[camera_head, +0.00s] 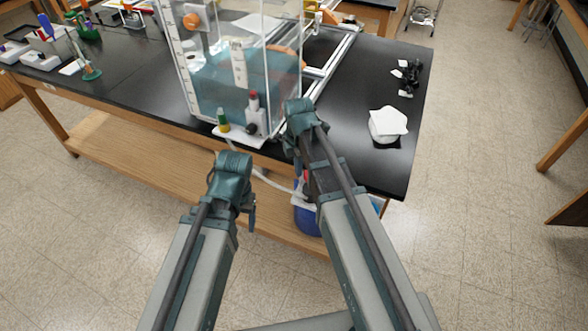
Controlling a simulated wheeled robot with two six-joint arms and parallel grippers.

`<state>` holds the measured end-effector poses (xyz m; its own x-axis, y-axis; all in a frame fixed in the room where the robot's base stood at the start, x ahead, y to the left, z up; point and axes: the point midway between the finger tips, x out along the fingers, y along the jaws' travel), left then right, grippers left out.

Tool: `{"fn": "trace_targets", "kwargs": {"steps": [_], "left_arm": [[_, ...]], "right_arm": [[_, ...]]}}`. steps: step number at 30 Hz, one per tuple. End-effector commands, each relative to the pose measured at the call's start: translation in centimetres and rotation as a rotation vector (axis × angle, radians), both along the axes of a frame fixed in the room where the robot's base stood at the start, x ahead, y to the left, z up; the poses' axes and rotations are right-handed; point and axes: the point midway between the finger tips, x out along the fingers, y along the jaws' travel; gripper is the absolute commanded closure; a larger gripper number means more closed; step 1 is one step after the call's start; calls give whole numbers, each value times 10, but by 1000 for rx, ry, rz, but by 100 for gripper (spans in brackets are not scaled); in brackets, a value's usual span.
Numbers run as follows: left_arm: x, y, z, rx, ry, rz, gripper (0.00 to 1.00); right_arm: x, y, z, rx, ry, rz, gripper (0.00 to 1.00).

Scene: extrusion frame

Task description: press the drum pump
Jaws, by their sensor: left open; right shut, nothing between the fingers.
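A blue drum (307,222) stands below the front edge of the black bench, mostly hidden behind my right arm. A small red and white part, perhaps the pump (299,186), shows at its top; its shape is too covered to tell. A pale hose (272,183) runs from the bench edge to it. My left gripper (248,207) is open, left of the drum in the picture and apart from it. My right gripper (291,147) is shut and empty, above the drum in the picture near the bench edge. The fingers of both are small and partly hidden by my wrists.
A clear tank (215,95) of bluish liquid stands on the black bench (365,165), with small red- and green-topped fittings at its front corner. A white pad (388,122) and black items (408,75) lie at the right.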

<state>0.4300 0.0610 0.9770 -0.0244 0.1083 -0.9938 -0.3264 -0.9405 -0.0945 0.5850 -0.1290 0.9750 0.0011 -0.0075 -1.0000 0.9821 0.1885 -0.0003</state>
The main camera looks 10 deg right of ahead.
Motion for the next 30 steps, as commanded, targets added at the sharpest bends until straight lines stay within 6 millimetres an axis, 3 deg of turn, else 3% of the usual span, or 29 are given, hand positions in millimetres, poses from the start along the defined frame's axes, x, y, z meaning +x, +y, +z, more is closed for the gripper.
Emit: {"fn": "trace_targets", "kwargs": {"steps": [3,19,30], "left_arm": [[0,0,-14,0,0,0,29],[0,0,-19,0,0,0,29],[0,0,-65,0,0,0,29]], "right_arm": [[2,-11,-14,0,0,-2,100],[3,-14,-19,0,0,1,100],[3,-15,-64,0,0,1,100]]}}
